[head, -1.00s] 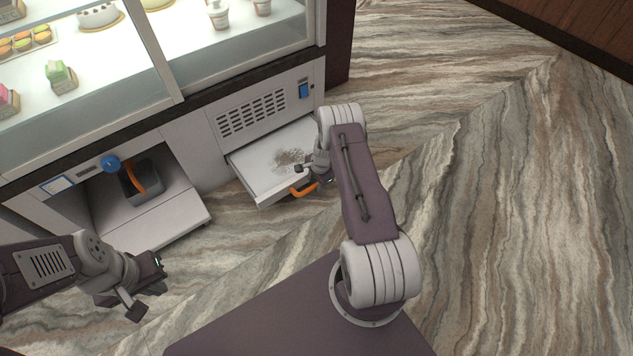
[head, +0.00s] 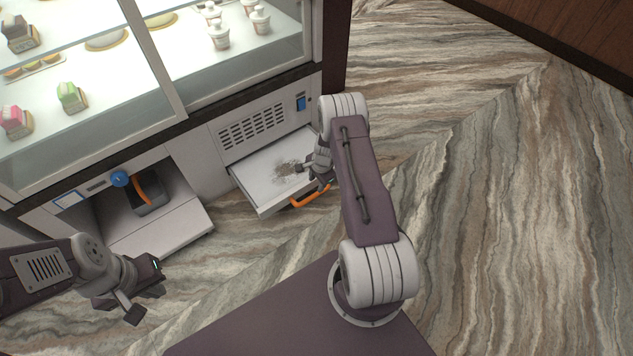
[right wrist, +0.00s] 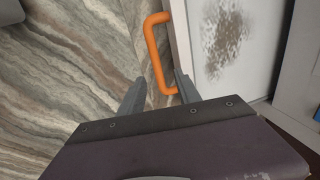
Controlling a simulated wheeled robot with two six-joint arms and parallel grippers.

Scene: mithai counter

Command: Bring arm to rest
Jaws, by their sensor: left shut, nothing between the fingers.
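My right gripper (head: 313,178) is over the front of the pulled-out drawer (head: 262,185), by its orange handle (head: 311,198). In the right wrist view the two fingers (right wrist: 159,80) stand apart. The orange handle (right wrist: 153,45) shows ahead of and between them, and its near end is close to the right finger. I cannot tell whether they touch. My left gripper (head: 147,292) is shut and empty, above the floor at the lower left, apart from the counter.
The drawer holds a patch of brown crumbs (head: 288,169). To its left is an open bay with a dark container (head: 150,196) with an orange handle, and a blue knob (head: 120,178) above. The glass sweets case stands above. The marble floor (head: 500,200) at right is clear.

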